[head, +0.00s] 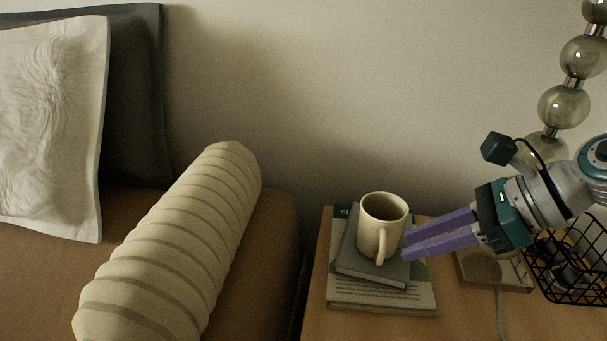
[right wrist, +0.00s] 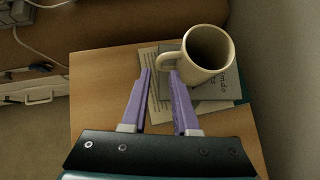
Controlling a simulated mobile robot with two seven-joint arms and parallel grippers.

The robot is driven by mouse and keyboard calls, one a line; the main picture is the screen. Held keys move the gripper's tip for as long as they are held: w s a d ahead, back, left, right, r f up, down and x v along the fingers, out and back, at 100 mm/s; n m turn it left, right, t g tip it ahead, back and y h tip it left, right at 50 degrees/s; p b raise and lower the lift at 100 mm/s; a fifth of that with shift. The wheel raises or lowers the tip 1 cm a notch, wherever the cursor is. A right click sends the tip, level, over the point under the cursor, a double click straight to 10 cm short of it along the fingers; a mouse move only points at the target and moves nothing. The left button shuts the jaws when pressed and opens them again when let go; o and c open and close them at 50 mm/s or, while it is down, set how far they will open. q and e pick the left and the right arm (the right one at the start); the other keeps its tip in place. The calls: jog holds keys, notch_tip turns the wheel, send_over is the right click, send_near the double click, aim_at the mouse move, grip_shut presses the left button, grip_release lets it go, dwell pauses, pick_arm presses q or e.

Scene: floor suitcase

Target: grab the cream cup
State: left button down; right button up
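The cream cup (head: 378,222) stands upright on a small grey book, its handle towards the front in the head view. In the right wrist view the cup (right wrist: 207,56) is just beyond the fingertips, its handle pointing left. My right gripper (head: 404,248) comes in from the right with its purple fingers apart and its tips beside the cup. In the right wrist view the gripper (right wrist: 159,72) is open, and the handle lies in front of the gap between the fingers. Nothing is held. My left gripper is not in view.
The grey book (head: 362,268) lies on a larger book (head: 400,297) on the wooden bedside table (head: 470,318). A black wire basket (head: 578,292) and the lamp (head: 564,106) of stacked spheres stand to the right. A bed with a striped bolster (head: 180,245) is on the left.

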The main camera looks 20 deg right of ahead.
aim_at(363, 272)
jog(key=b+x, duration=0.1)
jog(key=x, duration=0.3)
jog(key=shift+a+f, duration=0.15)
jog(key=shift+f, duration=0.15)
jog(key=b+x, duration=0.2)
jog(key=x, duration=0.3)
jog(key=shift+w+a, duration=0.1)
jog(key=shift+w, duration=0.15)
grip_shut()
jog(key=shift+r, duration=0.1)
dwell(0.7)
